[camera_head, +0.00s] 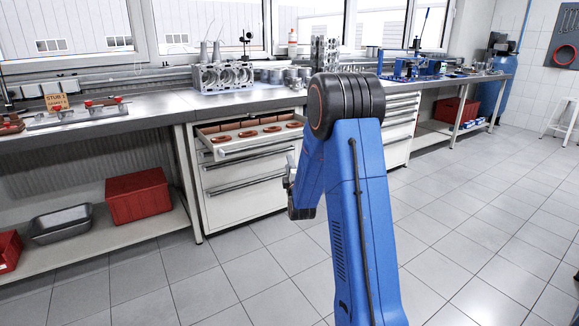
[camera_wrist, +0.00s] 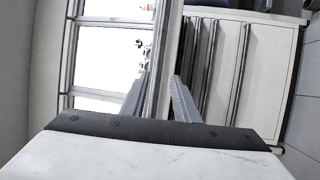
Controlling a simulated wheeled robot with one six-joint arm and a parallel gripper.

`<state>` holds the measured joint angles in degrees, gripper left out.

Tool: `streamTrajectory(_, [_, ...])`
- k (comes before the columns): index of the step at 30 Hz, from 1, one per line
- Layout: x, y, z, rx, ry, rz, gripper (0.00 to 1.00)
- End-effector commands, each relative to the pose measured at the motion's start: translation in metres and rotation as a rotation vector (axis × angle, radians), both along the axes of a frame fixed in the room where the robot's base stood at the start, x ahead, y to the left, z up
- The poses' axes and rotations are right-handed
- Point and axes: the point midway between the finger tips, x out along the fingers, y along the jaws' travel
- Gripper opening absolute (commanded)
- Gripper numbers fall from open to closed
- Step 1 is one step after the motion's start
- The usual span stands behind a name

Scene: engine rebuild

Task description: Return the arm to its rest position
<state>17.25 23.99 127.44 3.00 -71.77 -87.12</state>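My blue arm stands folded in the middle of the head view, its dark elbow joint raised in front of the workbench. My gripper (camera_head: 289,178) hangs low behind the arm, in front of the drawer cabinet, and is mostly hidden there. In the wrist view my gripper (camera_wrist: 161,82) shows two grey fingers with a gap between them. The gap looks empty; the bench edge and windows show beyond it. I see nothing held.
The workbench (camera_head: 155,106) runs along the windows. The cabinet (camera_head: 243,187) has its top drawer (camera_head: 250,146) pulled out, holding copper-coloured rings. An engine block (camera_head: 222,77) stands on the bench. A red bin (camera_head: 138,196) is on the lower shelf. The tiled floor (camera_head: 470,230) at right is clear.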

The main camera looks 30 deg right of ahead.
Motion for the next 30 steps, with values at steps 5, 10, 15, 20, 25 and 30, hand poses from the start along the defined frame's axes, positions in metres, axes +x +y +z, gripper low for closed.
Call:
streamTrajectory(5, [0.0,0.0,0.0,0.0,0.0,0.0,0.28])
streamTrajectory(10, [-0.001,0.001,0.002,0.007,0.003,0.002,0.28])
streamTrajectory(15, [-0.007,0.016,0.015,0.087,0.031,0.031,0.28])
streamTrajectory(20, [-0.022,0.042,0.031,0.235,0.094,0.073,0.28])
streamTrajectory(25, [-0.047,0.072,0.045,0.397,0.167,0.101,0.28])
streamTrajectory(30, [-0.079,0.101,0.054,0.557,0.245,0.112,0.28])
